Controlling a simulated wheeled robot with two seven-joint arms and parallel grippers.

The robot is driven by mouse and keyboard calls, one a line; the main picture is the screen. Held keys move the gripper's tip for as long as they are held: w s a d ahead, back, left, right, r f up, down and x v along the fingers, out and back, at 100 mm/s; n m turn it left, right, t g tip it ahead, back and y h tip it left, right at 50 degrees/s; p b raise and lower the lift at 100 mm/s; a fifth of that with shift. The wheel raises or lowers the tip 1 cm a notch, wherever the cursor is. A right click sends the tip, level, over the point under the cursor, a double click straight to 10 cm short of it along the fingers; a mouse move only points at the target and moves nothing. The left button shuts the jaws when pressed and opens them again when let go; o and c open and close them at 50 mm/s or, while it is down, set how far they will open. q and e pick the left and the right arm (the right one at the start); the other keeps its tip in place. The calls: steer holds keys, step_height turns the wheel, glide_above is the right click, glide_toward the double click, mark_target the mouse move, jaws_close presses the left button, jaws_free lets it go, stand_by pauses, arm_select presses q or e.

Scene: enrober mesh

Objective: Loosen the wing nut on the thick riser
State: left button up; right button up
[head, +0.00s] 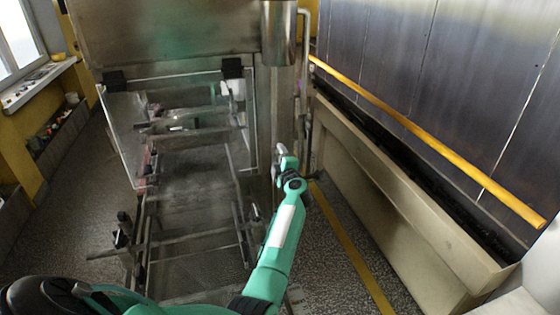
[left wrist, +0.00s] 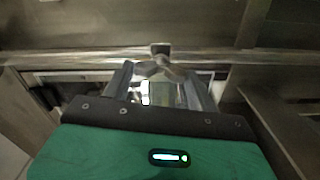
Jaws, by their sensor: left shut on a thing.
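My left gripper (head: 284,160) is at the end of the green arm, beside the upright metal pipework right of the machine. In the left wrist view its two grey fingers (left wrist: 163,88) close around a small shiny metal piece with a dark end (left wrist: 160,50), which looks like the wing nut. Its wings are mostly hidden between the fingers. A shiny metal bar (left wrist: 80,58) runs across just behind it, likely the riser. In the head view the arm and hand hide the nut. A thick steel cylinder (head: 279,32) stands above, next to a thinner pipe (head: 305,80). My right gripper is out of view.
The machine's clear guard panel (head: 122,135) and open metal frame (head: 195,245) lie left of the arm. A long steel trough (head: 400,190) and a yellow rail (head: 430,145) are at the right. Speckled floor with a yellow line (head: 350,250) is free between.

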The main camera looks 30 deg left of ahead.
arm_select(q)
steer(key=shift+f+n+b, duration=0.15)
steer(key=shift+n+b, duration=0.15)
steer(key=shift+n, duration=0.7)
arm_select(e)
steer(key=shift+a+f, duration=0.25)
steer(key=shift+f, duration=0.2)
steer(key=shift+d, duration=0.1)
arm_select(q)
steer(key=o, duration=1)
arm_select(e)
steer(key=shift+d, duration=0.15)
arm_select(q)
steer(key=shift+d, duration=0.1)
